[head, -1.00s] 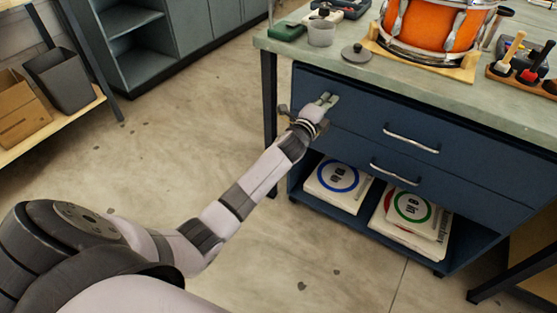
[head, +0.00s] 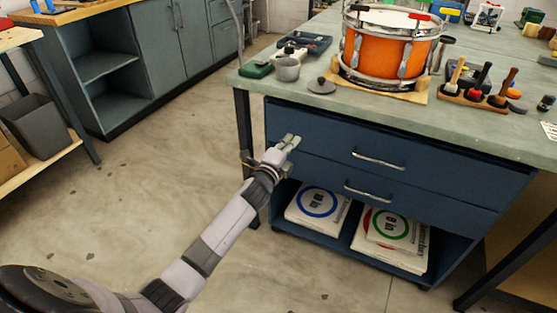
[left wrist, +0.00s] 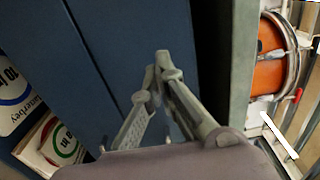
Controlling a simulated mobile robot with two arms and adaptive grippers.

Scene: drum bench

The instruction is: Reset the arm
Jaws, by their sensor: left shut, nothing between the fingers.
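My left arm reaches in from the lower left in the head view. My left gripper (head: 289,142) is shut and empty, in front of the left part of the blue drawer cabinet (head: 315,135) under the bench. In the left wrist view, the gripper (left wrist: 161,62) has its fingertips together, with the blue drawer fronts (left wrist: 95,70) behind them. I cannot tell whether the tips touch the cabinet. My right gripper is not in view.
The drawers have metal handles (head: 379,160). Boxed drumheads (head: 318,203) lie on the low shelf. Floor to the left is clear.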

